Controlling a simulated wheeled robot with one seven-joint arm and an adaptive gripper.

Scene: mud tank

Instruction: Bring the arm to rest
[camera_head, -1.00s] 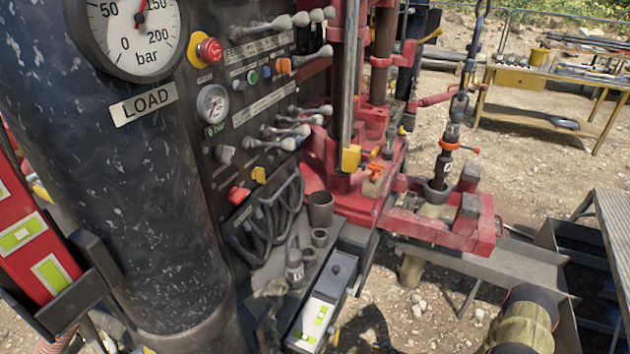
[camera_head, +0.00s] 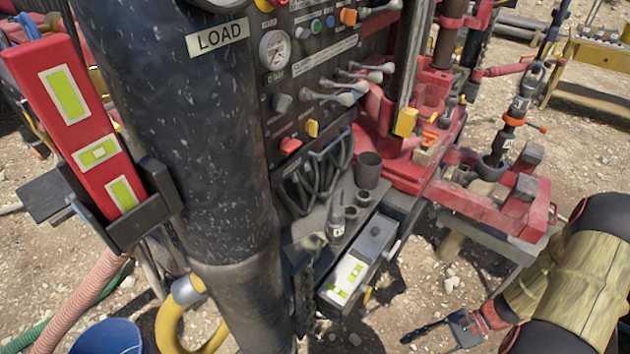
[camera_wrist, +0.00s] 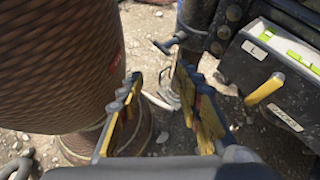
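My arm (camera_head: 570,270), in a tan sleeve with black joints, reaches in from the lower right of the head view. My gripper (camera_wrist: 158,77) shows in the wrist view with its two fingers, lined with yellow pads, spread apart. Nothing is between them; gravelly ground shows through the gap. A large brown ribbed cylinder (camera_wrist: 60,65) is close on the left of the fingers, and a grey box with a yellow handle (camera_wrist: 265,90) is on the right.
A dark column (camera_head: 190,130) carries a red level in a holder (camera_head: 85,120). A lever panel (camera_head: 310,90) and red rig base (camera_head: 490,200) stand behind a grey box (camera_head: 350,275). A blue bucket (camera_head: 108,338) and yellow hose (camera_head: 175,320) are lower left.

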